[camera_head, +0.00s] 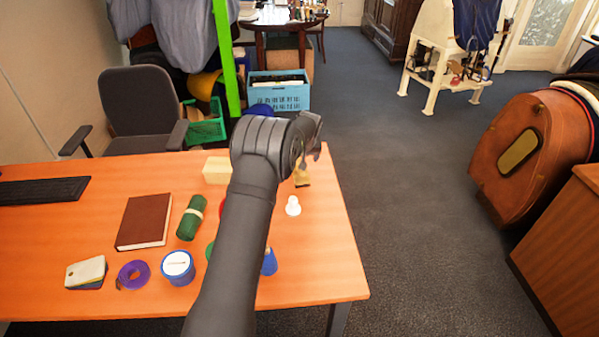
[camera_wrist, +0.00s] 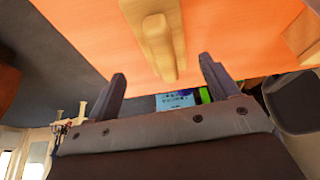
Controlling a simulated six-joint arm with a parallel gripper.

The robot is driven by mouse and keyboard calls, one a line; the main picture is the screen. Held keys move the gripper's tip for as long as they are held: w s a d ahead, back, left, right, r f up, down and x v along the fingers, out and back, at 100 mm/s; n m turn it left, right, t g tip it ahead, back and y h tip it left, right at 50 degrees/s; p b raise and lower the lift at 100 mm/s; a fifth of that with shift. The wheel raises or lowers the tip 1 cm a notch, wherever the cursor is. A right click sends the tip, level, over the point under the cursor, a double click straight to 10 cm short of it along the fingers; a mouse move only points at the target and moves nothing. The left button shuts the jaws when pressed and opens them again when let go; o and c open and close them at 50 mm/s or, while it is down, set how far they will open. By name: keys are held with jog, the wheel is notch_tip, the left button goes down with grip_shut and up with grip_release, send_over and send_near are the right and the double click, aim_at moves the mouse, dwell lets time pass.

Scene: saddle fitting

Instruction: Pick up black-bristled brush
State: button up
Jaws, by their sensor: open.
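A light wooden piece with a raised handle, which looks like the brush (camera_wrist: 158,38), lies on the orange table in the wrist view. Its bristles do not show there. In the head view the brush (camera_head: 302,178) is a small yellowish shape with a dark lower part near the table's far right corner, partly behind my arm. My gripper (camera_wrist: 162,70) is open, with one finger on each side of the brush's near end in the picture and visible space beside both. In the head view my gripper (camera_head: 312,140) is above the far table edge.
A wooden block (camera_head: 217,170) lies left of my arm. A white pawn-like object (camera_head: 293,206) stands near the brush. A blue object (camera_head: 270,262), a green roll (camera_head: 191,217), a brown book (camera_head: 145,221) and a blue-white tin (camera_head: 178,268) are also on the table.

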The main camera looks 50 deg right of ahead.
jog(key=shift+a+x, duration=0.15)
jog(key=shift+x, duration=0.85)
jog(key=shift+a+x, duration=0.2)
jog(key=shift+x, duration=0.8)
jog(key=shift+a+x, duration=0.15)
jog(key=shift+x, duration=0.85)
jog(key=shift+f, duration=0.1)
jog(key=c, duration=1.1)
jog(key=shift+c, duration=0.2)
